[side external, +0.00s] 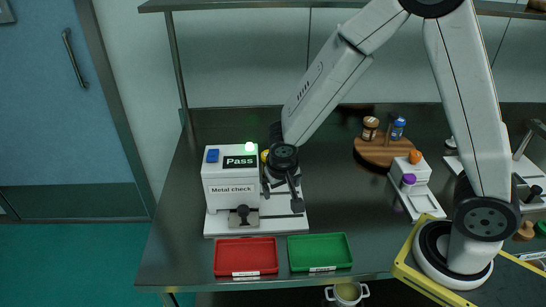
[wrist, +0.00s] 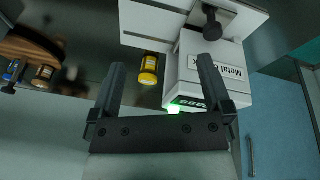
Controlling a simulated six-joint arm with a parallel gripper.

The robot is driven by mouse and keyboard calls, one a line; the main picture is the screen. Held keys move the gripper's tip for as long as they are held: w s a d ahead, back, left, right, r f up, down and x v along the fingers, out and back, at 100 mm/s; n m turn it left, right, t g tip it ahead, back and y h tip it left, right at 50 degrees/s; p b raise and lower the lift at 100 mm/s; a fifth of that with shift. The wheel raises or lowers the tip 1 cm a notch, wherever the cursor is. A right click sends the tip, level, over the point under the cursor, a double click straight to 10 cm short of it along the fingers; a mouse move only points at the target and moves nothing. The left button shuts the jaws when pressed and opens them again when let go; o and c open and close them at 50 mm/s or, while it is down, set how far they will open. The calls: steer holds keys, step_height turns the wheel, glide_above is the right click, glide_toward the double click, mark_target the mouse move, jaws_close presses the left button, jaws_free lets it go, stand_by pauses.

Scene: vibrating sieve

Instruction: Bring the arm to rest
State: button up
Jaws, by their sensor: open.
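My gripper (side external: 294,186) hangs just right of the white metal check machine (side external: 229,188), pointing down, and is open. In the wrist view my gripper (wrist: 160,64) shows its two black fingers spread wide with nothing clasped between them. A yellow bottle (wrist: 149,70) appears between the fingers in that view, beside the machine; I cannot tell how far it is from them. In the side view the yellow bottle (side external: 264,156) is mostly hidden behind my gripper. The machine's display (side external: 240,162) reads "Pass" and its green lamp (side external: 250,147) is lit.
A red tray (side external: 246,274) and a green tray (side external: 348,263) lie at the front of the dark bench. A wooden stand (side external: 384,153) with a brown jar and a blue bottle stands behind right, near a white device (side external: 411,186). Bench between machine and device is clear.

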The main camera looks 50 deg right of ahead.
steer(key=s+d+r+n+y, duration=0.2)
steer(key=s+r+n, duration=0.2)
steer(key=s, duration=0.5)
steer(key=shift+d+r+n+y, duration=0.15)
steer(key=shift+r+n+y, duration=0.2)
steer(key=shift+r, duration=0.35)
steer(key=shift+w, duration=0.25)
steer(key=c, duration=1.3)
steer(key=shift+w+a+f, duration=0.2)
steer(key=shift+w+a, duration=0.05)
steer(key=shift+w, duration=0.3)
jaws_close()
steer(key=w+a+f+m+h, duration=0.1)
steer(key=w+a+f+m, duration=0.2)
steer(key=w, duration=0.3)
steer(key=w+a+f+m+t+h, duration=0.1)
steer(key=w+a+f+m+h, duration=0.1)
steer(key=w+a+f+m, duration=0.1)
steer(key=w+a+f+m+t+h, duration=0.1)
steer(key=w+a+f+m, duration=0.2)
steer(key=w, duration=0.6)
steer(key=shift+w+a+f+h, duration=0.4)
steer(key=shift+a+f, duration=0.75)
steer(key=shift+a, duration=0.4)
steer(key=shift+d+f, duration=0.1)
steer(key=shift+f, duration=0.1)
